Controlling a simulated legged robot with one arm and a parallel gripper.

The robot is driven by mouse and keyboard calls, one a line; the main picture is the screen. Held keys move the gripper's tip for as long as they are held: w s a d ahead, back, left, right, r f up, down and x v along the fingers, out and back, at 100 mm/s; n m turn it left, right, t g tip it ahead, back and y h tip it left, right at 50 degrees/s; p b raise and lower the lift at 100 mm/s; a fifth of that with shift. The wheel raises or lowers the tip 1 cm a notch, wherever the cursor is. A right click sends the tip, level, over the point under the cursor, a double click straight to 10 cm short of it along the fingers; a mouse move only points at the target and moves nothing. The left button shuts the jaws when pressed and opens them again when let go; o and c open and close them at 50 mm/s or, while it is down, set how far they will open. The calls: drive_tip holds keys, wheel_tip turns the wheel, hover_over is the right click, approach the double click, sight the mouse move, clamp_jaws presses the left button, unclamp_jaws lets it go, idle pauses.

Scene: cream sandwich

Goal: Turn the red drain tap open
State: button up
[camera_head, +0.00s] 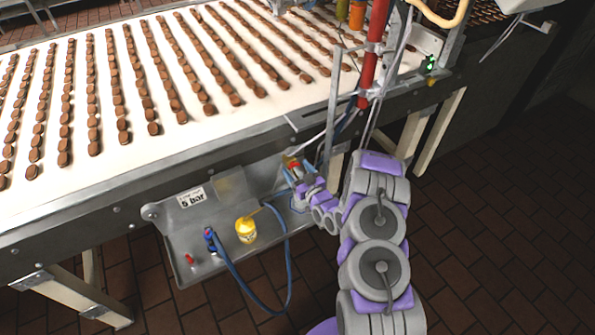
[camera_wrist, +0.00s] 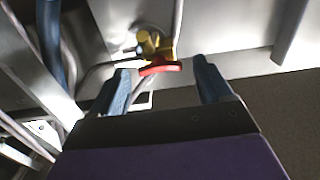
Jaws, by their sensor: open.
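The drain tap shows in the wrist view as a brass valve body (camera_wrist: 152,44) with a flat red handle (camera_wrist: 160,69). The handle lies roughly crosswise in the picture. My gripper (camera_wrist: 163,74) is open, with one blue finger on each side of the red handle and a visible gap to both. I cannot tell whether the fingertips are level with the handle in depth. In the head view, my gripper (camera_head: 296,175) is beneath the conveyor edge, by the red handle (camera_head: 293,165), and partly covers the tap.
A blue hose (camera_head: 288,255) loops below. The conveyor (camera_head: 200,120) carries rows of brown biscuits above. Metal struts stand close to my arm.

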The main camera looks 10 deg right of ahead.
drive_tip(key=shift+c, duration=0.3)
drive_tip(key=c, duration=1)
